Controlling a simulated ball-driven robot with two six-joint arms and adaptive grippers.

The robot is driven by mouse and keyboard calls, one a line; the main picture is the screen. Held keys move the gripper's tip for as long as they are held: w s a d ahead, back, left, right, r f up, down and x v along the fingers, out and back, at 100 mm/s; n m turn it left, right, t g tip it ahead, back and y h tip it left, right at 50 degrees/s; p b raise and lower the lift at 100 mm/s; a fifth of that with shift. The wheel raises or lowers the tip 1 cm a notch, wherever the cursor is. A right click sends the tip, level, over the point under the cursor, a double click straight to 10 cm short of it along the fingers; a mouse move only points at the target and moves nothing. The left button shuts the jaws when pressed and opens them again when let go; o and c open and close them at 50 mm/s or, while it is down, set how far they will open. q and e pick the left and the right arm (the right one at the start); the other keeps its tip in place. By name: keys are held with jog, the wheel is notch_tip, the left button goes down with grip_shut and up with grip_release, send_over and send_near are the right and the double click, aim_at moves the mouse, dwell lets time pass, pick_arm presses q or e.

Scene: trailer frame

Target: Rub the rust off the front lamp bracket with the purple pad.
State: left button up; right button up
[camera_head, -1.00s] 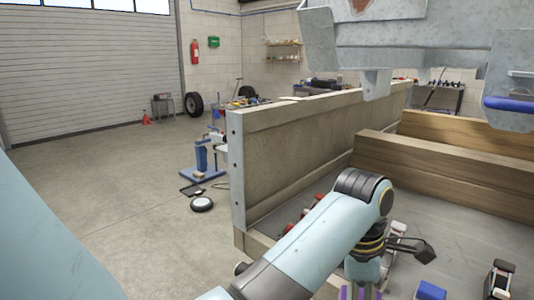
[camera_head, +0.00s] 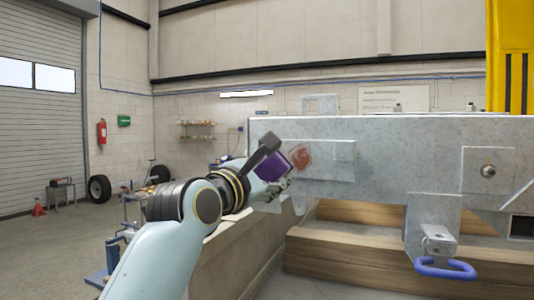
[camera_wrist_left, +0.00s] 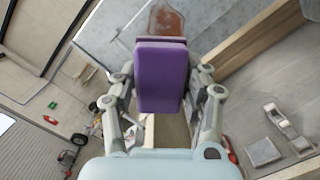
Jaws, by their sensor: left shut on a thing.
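The purple pad (camera_head: 273,166) is held in my left gripper (camera_head: 277,182), close in front of the left part of the galvanized frame. In the left wrist view the pad (camera_wrist_left: 161,75) sits between both fingers of the gripper (camera_wrist_left: 163,95), which is shut on it. A brown rust patch (camera_head: 301,158) shows on a grey plate, the bracket (camera_head: 325,150), just right of the pad. In the left wrist view the rust (camera_wrist_left: 166,20) lies just beyond the pad's far end. Whether the pad touches the plate I cannot tell. My right gripper is not in view.
The metal frame beam (camera_head: 400,135) runs across to the right. Wooden boards (camera_head: 350,245) lie under the beam. A grey block (camera_wrist_left: 263,152) lies on the floor in the left wrist view. Open floor is at the left.

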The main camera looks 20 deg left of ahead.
pick_arm(q)
jog(key=shift+r, duration=0.65)
jog(key=shift+w+b, duration=0.3)
jog(key=shift+w, duration=0.1)
jog(key=w+b, duration=0.1)
jog(key=w, duration=0.2)
jog(key=shift+b, duration=0.3)
jog(key=shift+w+d+b, duration=0.1)
jog(key=shift+w+b, duration=0.35)
jog(key=shift+w, duration=0.55)
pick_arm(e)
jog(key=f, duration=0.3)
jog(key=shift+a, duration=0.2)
pick_arm(q)
jog(key=shift+w+r, duration=0.1)
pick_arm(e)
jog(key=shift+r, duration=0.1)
pick_arm(q)
jog(key=shift+d, duration=0.1)
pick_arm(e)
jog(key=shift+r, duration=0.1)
